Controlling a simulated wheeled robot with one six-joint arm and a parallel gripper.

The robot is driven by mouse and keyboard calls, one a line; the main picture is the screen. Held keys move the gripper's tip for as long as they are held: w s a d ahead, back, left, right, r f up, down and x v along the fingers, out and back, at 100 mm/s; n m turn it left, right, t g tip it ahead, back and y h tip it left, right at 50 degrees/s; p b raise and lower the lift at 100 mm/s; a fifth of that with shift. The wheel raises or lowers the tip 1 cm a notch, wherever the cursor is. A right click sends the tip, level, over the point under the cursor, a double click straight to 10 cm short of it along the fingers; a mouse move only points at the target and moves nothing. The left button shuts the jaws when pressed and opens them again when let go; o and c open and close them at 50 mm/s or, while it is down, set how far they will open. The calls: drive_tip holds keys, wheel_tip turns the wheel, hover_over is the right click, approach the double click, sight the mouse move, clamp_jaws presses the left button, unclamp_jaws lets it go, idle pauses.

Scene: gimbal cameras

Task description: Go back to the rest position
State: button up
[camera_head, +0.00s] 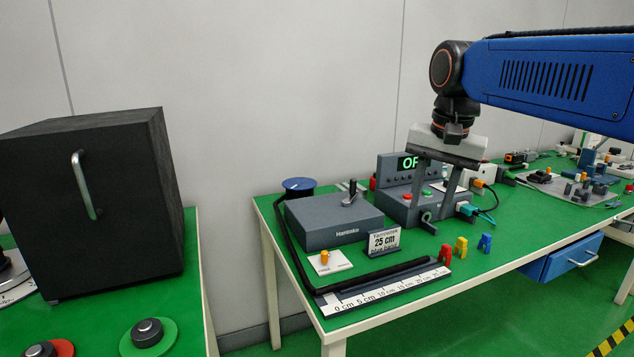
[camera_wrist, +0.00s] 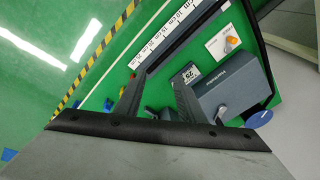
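My gripper (camera_head: 426,208) hangs from the blue arm above the right-hand green table, fingers pointing down. In the head view it stands in front of the grey device with a green-lit display (camera_head: 408,163), partly covering it. In the wrist view the two fingers of my gripper (camera_wrist: 160,88) are apart with nothing between them. I cannot tell from the head view how high the fingertips are above the table.
A black cabinet (camera_head: 130,215) stands at left. Floor shows between the tables.

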drive_tip(key=s+d+f+n+t, duration=0.1)
drive_tip(key=s+d+f+n, duration=0.2)
drive_tip(key=s+f, duration=0.7)
drive_tip(key=s+d+f+n+t, duration=0.1)
drive_tip(key=s+d+f+n, duration=0.2)
drive_tip(key=s+f, duration=0.7)
wheel_tip(320, 180, down, 3)
drive_tip(key=shift+d+r+t, duration=0.15)
drive_tip(key=shift+d+t, duration=0.1)
drive_tip(key=shift+t, duration=0.05)
drive_tip(key=shift+c, duration=0.4)
